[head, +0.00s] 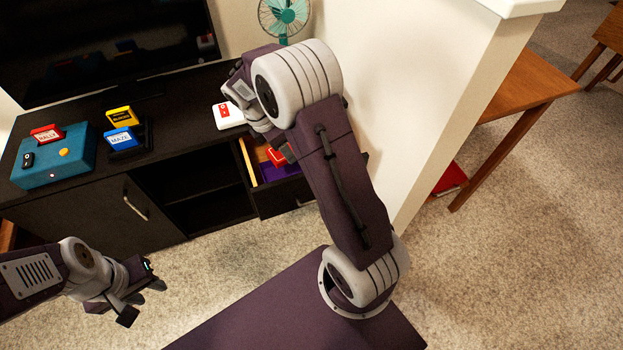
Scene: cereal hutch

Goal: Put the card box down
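A small red box with a white mark (276,156), possibly the card box, shows at the open drawer (283,195). It is partly covered by my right arm, and I cannot tell whether it rests in the drawer or is held. My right gripper (288,152) is mostly hidden behind its own arm; only a dark grey part shows beside the red box. My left gripper (143,299) is low at the left, in front of the cabinet, with its fingers apart and nothing between them.
The black cabinet (185,95) carries a TV (100,45), a teal console (55,170), yellow and blue cartridges (122,138) on a dark stand, and a white box with a red label (228,115). A white wall (400,90) stands right of the drawer. Carpet lies in front.

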